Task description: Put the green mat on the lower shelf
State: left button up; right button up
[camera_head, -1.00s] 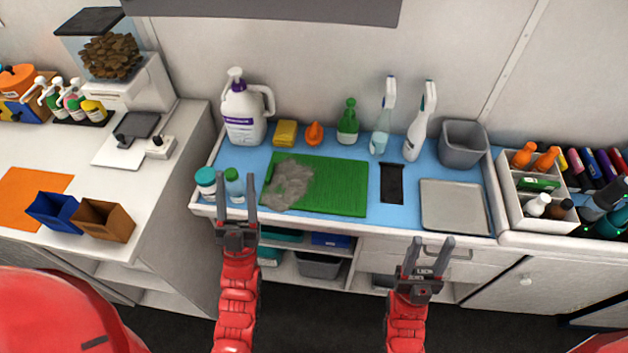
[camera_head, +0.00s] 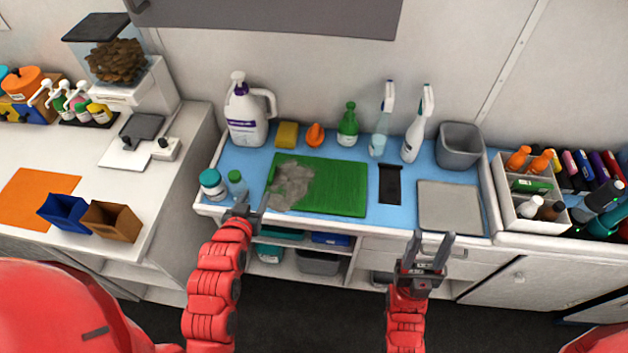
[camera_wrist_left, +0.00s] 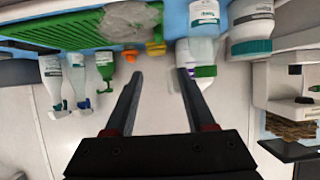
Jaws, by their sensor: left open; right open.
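The green mat (camera_head: 338,188) lies flat on the blue counter top, with a clump of grey fur (camera_head: 291,186) on its left part. The mat also shows at the upper left of the left wrist view (camera_wrist_left: 60,24). The lower shelf (camera_head: 288,273) is below the counter, partly hidden, and holds bins. My left gripper (camera_head: 249,209) is at the counter's front edge, left of the mat and close to the small bottles; its fingers are apart and empty in the left wrist view (camera_wrist_left: 158,85). My right gripper (camera_head: 431,245) is open and empty in front of the drawer.
A teal-capped jar (camera_head: 213,184) and a green-capped bottle (camera_head: 236,185) stand left of the mat. A black flat item (camera_head: 390,184) and a grey tray (camera_head: 449,207) lie right of it. Several bottles line the back. A grey bin (camera_head: 319,262) and a teal item (camera_head: 270,253) occupy the shelf.

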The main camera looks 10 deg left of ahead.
pick_arm(q)
jog(key=b, duration=0.8)
send_near(271, 173)
jog(key=shift+s+r, duration=0.1)
jog(key=shift+s, duration=0.7)
jog(key=shift+w+d+f+g, duration=0.1)
jog(key=shift+w+f+g, duration=0.2)
jog(key=shift+w, duration=0.5)
jog(key=x, duration=0.1)
jog(key=p+x, duration=0.1)
jog(key=x, duration=0.1)
jog(key=shift+w+r, duration=0.15)
jog(key=shift+w, duration=0.25)
jog(key=shift+w+f+p, duration=0.35)
jog(key=shift+w+p, duration=0.05)
jog(key=shift+w, duration=0.25)
jog(key=shift+w+f+p, duration=0.2)
jog(key=shift+w+p, duration=0.3)
jog(key=shift+w, duration=0.25)
jog(key=p+x, duration=0.1)
jog(key=x, duration=0.2)
jog(key=shift+w+f, duration=0.2)
jog(key=shift+f, duration=0.1)
jog(key=shift+c, duration=0.3)
grip_shut()
